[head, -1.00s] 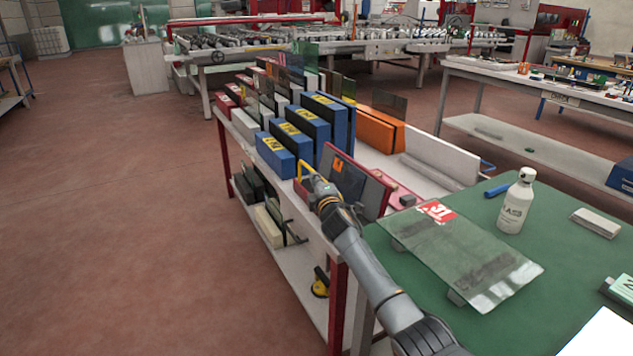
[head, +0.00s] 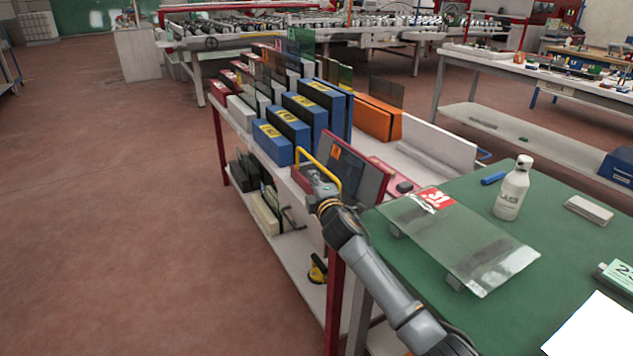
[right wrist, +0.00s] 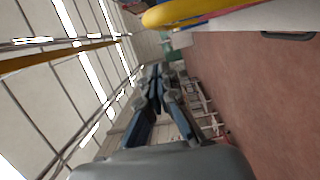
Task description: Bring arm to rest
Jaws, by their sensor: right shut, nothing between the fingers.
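My right arm reaches in from the lower right of the head view, and its gripper (head: 306,177) is over the left edge of the rack table, beside a yellow handle (head: 322,160). In the right wrist view the fingers (right wrist: 155,85) are shut together with nothing between them. A yellow bar (right wrist: 185,12) passes close by at the top of that view. Whether the gripper touches the handle cannot be told. My left gripper is not in view.
The rack table (head: 219,150) holds blue blocks (head: 271,145), glass panes and a red-framed panel (head: 355,165). The green table (head: 400,275) carries a glass sheet (head: 470,245) and a white bottle (head: 512,188). Open floor (head: 110,230) lies left.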

